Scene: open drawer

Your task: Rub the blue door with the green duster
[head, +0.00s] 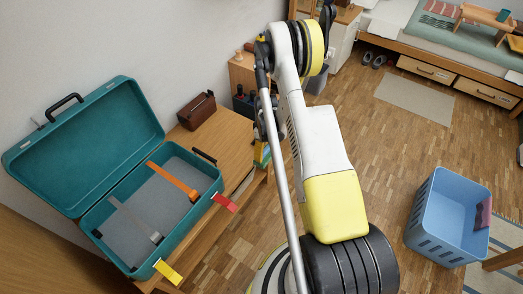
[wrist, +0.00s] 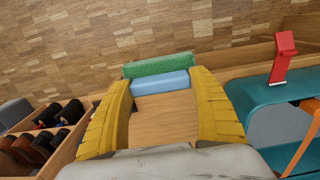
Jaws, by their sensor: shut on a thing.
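The green duster (wrist: 160,66) shows at the tips of my gripper (wrist: 160,82) in the wrist view. A light blue block lies along its near side, between the yellow fingers; it looks like part of the duster. The fingers are shut on it. In the head view my gripper (head: 262,154) is partly hidden behind my arm, by the right end of the wooden table. The duster is small and hard to make out there. I cannot make out a blue door in either view.
A blue basket (head: 422,226) stands on the floor at right.

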